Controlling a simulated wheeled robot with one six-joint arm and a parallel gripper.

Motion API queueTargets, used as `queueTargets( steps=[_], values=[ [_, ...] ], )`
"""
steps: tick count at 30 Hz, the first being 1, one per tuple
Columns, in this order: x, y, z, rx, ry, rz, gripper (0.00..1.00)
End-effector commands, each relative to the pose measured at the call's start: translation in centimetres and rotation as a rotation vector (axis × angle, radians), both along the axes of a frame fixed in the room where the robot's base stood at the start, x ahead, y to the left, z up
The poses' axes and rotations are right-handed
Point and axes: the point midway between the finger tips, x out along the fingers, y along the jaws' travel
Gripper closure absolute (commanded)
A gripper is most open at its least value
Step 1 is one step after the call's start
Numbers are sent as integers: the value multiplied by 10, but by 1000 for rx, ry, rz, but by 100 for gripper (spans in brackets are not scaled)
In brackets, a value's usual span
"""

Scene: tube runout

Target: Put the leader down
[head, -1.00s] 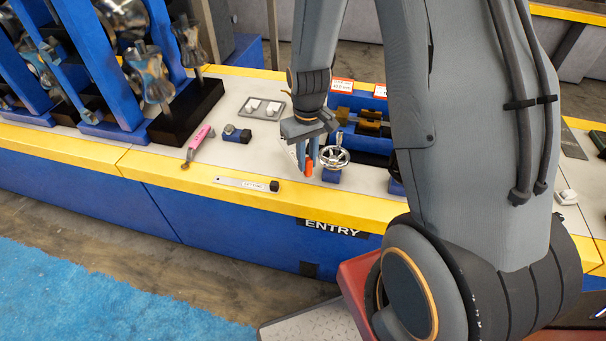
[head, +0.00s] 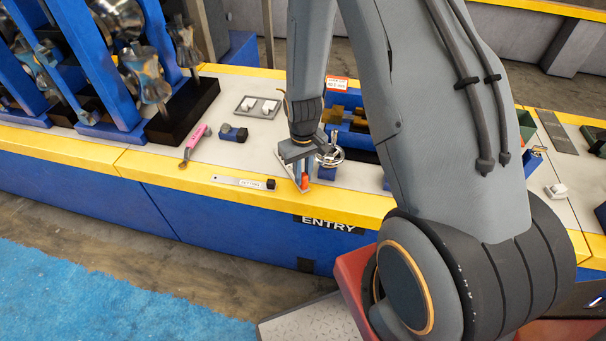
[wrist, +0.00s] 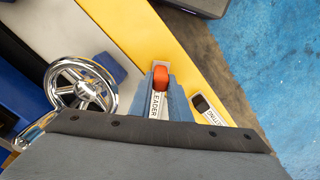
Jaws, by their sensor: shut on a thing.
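The leader (wrist: 158,103) is a narrow white strip with an orange-red end and the printed word LEADER. My gripper (wrist: 162,95) has its blue fingers shut on it in the wrist view. In the head view, the leader's orange end (head: 305,182) shows at the fingertips of my gripper (head: 303,174), low over the bench near its yellow front edge. I cannot tell whether the leader touches the bench top. My gripper hides part of it.
A chrome handwheel (wrist: 80,85) stands close beside my gripper. A similar strip with a black end (head: 243,183) lies to the left, with a pink-handled tool (head: 193,144) behind it. Bare bench top (head: 225,160) lies between them and my gripper.

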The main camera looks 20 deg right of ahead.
Motion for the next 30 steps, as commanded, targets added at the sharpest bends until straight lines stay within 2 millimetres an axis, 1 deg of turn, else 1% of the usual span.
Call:
queueTargets(
  steps=[3,4,7,16,20,23,30],
  values=[
    [0,0,-3,0,0,0,100],
    [0,0,-3,0,0,0,82],
    [0,0,-2,0,0,0,65],
    [0,0,-2,0,0,0,64],
    [1,0,4,0,-1,0,64],
    [1,0,14,-1,-3,0,64],
    [1,0,50,-1,-3,0,64]
  ],
)
